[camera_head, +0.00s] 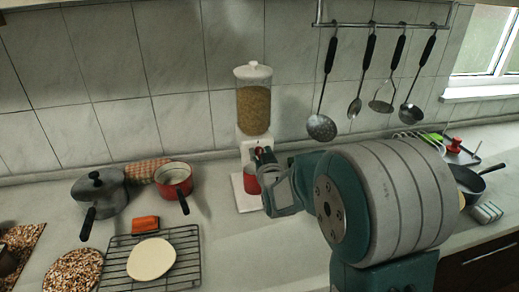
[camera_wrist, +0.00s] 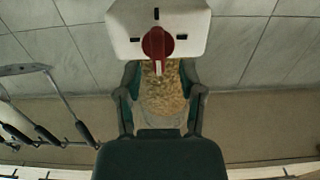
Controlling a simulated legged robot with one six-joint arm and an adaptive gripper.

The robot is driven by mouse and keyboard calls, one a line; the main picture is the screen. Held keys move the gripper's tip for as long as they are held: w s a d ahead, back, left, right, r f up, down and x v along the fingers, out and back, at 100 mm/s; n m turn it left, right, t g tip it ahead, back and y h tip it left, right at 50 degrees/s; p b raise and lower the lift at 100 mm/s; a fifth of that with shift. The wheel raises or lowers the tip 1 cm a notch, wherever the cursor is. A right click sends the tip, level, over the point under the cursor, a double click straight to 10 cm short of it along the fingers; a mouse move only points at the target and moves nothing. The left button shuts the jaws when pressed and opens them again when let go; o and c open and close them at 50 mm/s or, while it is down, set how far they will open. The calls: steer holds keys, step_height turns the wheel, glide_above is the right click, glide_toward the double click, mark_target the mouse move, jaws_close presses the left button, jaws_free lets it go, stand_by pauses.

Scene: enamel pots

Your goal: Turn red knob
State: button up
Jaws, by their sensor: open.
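The red knob (camera_wrist: 157,44) is on the white front of the dispenser (camera_wrist: 112,22) in the wrist view, with a pale stripe or lever on it pointing down in the picture. In the head view the knob (camera_head: 259,151) is small and partly hidden by my gripper. The dispenser's clear hopper (camera_head: 253,108) is filled with grain. My gripper (camera_head: 266,172) is in front of the dispenser, open and empty. In the wrist view my gripper's two fingers (camera_wrist: 161,78) are spread to either side, just below the knob in the picture. I cannot tell whether they touch anything.
A red cup (camera_head: 252,183) is under the dispenser, partly hidden. A grey pot (camera_head: 100,194) and a red pot (camera_head: 173,178) stand left, behind a wire rack (camera_head: 190,262). Utensils hang from a wall rail (camera_head: 385,25). Bare counter lies between the rack and dispenser.

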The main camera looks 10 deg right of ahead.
steer(key=shift+w, duration=0.95)
jaws_close()
